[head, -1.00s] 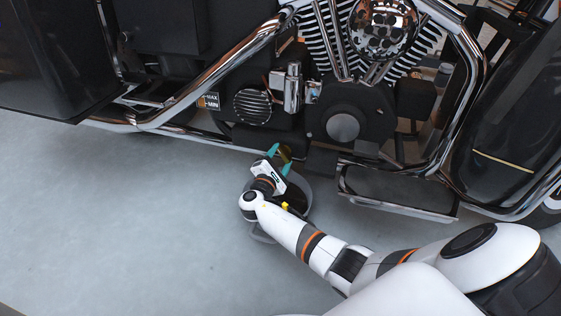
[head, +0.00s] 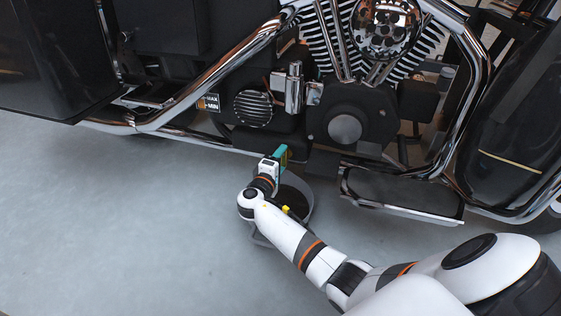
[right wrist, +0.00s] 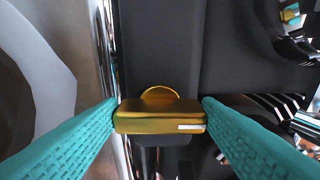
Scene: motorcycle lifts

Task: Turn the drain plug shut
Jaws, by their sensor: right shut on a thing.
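The drain plug (right wrist: 160,116) is a gold-coloured piece with a flat bar-shaped head and a rounded part behind it. It fills the middle of the right wrist view, against a dark housing on the motorcycle's underside. My right gripper (head: 281,154) is under the lower edge of the motorcycle in the head view. In the right wrist view its teal fingers (right wrist: 160,117) are shut on the two ends of the bar. In the head view the plug is hidden by the gripper. My left gripper is not in view.
A dark round pan (head: 300,192) stands on the floor below my right gripper. The motorcycle's chrome pipe (head: 213,73) and footboard (head: 400,190) are close by. The grey floor (head: 110,220) at left is clear.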

